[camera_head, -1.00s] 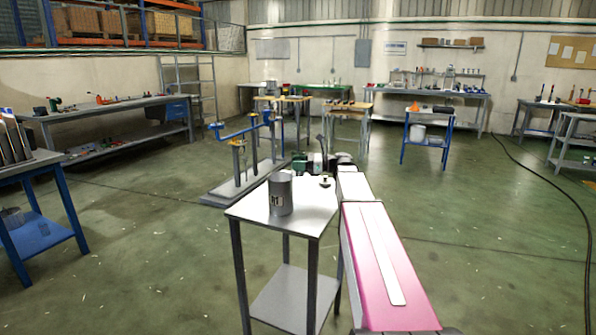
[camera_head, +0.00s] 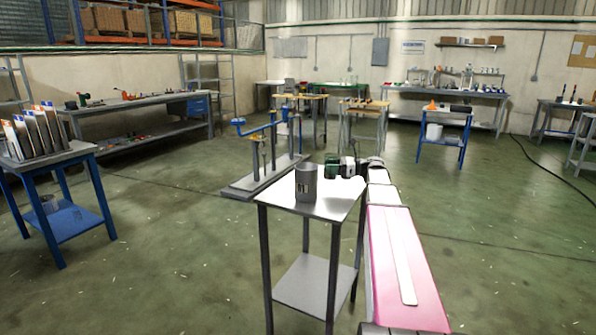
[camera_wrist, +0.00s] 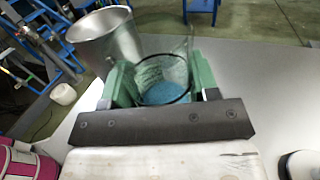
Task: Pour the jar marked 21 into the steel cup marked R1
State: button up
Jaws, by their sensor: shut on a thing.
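The steel cup (camera_head: 306,187) stands upright on a small white-topped table (camera_head: 325,207). A dark mark shows on its side but I cannot read it; the cup also shows at the upper left of the wrist view (camera_wrist: 105,38). My gripper (camera_head: 332,167) has green fingers and is just right of the cup, above the table. In the wrist view my gripper (camera_wrist: 160,85) is shut on a clear glass jar (camera_wrist: 160,70) with blue contents low in it. The jar is beside the cup, not over it. Its number is not visible, and its exact tilt is hard to tell.
A grey stand with posts and a blue arm (camera_head: 265,165) is behind and left of the table. A blue table with binders (camera_head: 60,160) is at the left. Open floor surrounds the small table. A white rounded object (camera_wrist: 302,165) is at the lower right of the wrist view.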

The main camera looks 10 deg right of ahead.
jog(key=shift+s+f, duration=0.15)
jog(key=shift+s, duration=0.05)
dwell(0.4)
jog(key=shift+s+a+r+n+h, duration=0.25)
jog(key=shift+a+r+n+h, duration=0.25)
jog(key=shift+h, duration=0.4)
jog(key=r, duration=0.1)
jog(key=r+h, duration=0.1)
jog(key=a+r+n, duration=0.1)
jog(key=shift+s+r+h, duration=0.25)
jog(key=shift+r+h, duration=0.05)
jog(key=r+h, duration=0.1)
jog(key=a+r+n+h, duration=0.1)
jog(key=h, duration=0.1)
jog(key=a+r+n+h, duration=0.1)
jog(key=shift+s+t, duration=0.3)
jog(key=shift+s, duration=0.1)
jog(key=shift+f+n+h, duration=0.25)
jog(key=shift+n+h, duration=0.25)
jog(key=shift+h, duration=0.2)
jog(key=shift+r+n+t+h+p, duration=0.35)
jog(key=shift+r+n+t+h, duration=0.35)
jog(key=shift+h, duration=0.7)
dwell(0.3)
